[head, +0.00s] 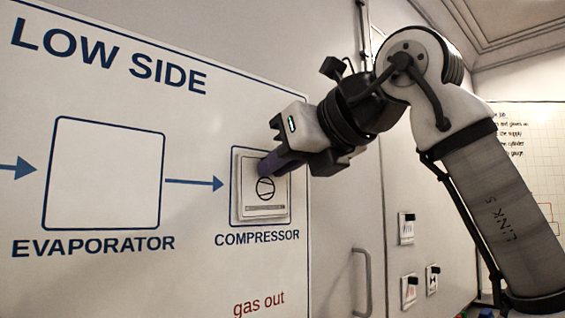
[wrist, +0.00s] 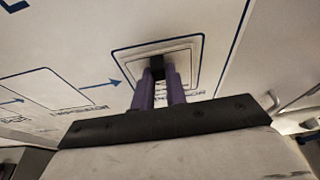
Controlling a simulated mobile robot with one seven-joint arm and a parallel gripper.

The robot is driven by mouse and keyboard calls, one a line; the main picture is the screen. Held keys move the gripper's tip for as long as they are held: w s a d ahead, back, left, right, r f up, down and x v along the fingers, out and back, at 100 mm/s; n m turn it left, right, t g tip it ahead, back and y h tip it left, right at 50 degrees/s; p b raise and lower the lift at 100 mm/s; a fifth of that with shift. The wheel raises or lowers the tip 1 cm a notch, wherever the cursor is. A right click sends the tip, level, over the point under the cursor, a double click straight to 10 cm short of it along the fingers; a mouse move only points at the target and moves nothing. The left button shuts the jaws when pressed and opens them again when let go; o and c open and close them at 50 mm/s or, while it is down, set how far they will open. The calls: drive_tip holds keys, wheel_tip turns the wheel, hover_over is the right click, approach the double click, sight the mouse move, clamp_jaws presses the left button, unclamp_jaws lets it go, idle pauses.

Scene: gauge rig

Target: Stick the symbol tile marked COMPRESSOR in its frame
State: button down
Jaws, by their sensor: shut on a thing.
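The compressor tile (head: 266,203) is a pale square with a circular compressor symbol. In the head view it lies within the blue outline of the frame (head: 235,165) above the printed word COMPRESSOR. It appears close to or against the board; I cannot tell whether it touches all over. My gripper (head: 268,167) has purple fingers and is shut on the tile's dark grip. In the wrist view the fingers (wrist: 158,90) close around that dark grip, and the tile (wrist: 186,62) shows within the frame outline (wrist: 203,45). The symbol is hidden there.
The board (head: 120,265) carries an empty EVAPORATOR frame (head: 104,175) to the left, with arrows between. To the right, several other tiles (head: 406,229) hang on a pale surface beside a door handle (head: 362,283). A whiteboard (head: 540,150) stands farther right.

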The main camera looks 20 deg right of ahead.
drive_tip(key=c, duration=0.8)
unclamp_jaws()
drive_tip(key=s+d, duration=0.3)
drive_tip(key=s, duration=0.5)
drive_tip(key=shift+s, duration=0.25)
drive_tip(key=shift+f, duration=0.1)
idle(0.7)
